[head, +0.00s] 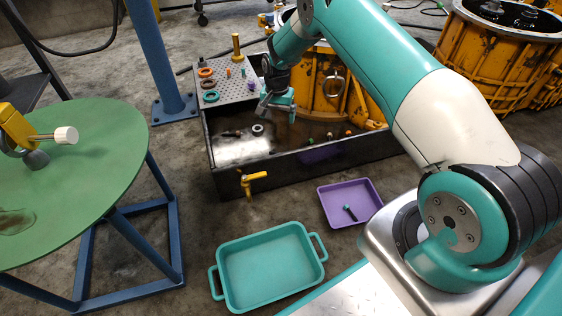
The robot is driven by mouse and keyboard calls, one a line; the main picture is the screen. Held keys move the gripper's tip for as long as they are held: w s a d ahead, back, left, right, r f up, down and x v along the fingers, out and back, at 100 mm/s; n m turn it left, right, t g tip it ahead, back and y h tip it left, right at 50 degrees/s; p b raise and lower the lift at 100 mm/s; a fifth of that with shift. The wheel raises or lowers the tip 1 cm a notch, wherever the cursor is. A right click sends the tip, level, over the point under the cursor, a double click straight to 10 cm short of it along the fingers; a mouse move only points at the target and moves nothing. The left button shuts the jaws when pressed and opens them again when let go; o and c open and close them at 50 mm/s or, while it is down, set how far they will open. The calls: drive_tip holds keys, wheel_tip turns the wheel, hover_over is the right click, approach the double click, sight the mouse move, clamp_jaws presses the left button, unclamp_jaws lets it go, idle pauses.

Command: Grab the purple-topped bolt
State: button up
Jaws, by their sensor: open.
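A small purple-topped piece (251,86), which looks like the bolt, stands on the perforated grey plate (222,91) at the back left of the dark trough. It is small, and its shank is hard to make out. My gripper (277,114) hangs over the trough, just right of the plate and a little nearer the camera than the purple top. Its two fingers are apart, with nothing seen between them. It appears clear of the purple piece.
The plate also holds coloured rings (210,97), other small bolts and a yellow post (236,47). Several bolts stand in the dark trough (290,165). A yellow casing (325,88) rises close right of my gripper. A purple tray (371,197) and an empty teal tray (270,268) lie in front.

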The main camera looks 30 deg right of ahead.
drive_tip(key=b, duration=0.6)
approach(279, 150)
drive_tip(key=shift+s+a+f, duration=0.85)
drive_tip(key=shift+s+f, duration=0.25)
wheel_tip(279, 150, down, 5)
drive_tip(key=b, duration=0.5)
drive_tip(key=shift+s+d+f, duration=0.1)
drive_tip(key=shift+d+f, duration=0.05)
drive_tip(key=shift+c, duration=0.4)
drive_tip(key=c, duration=0.6)
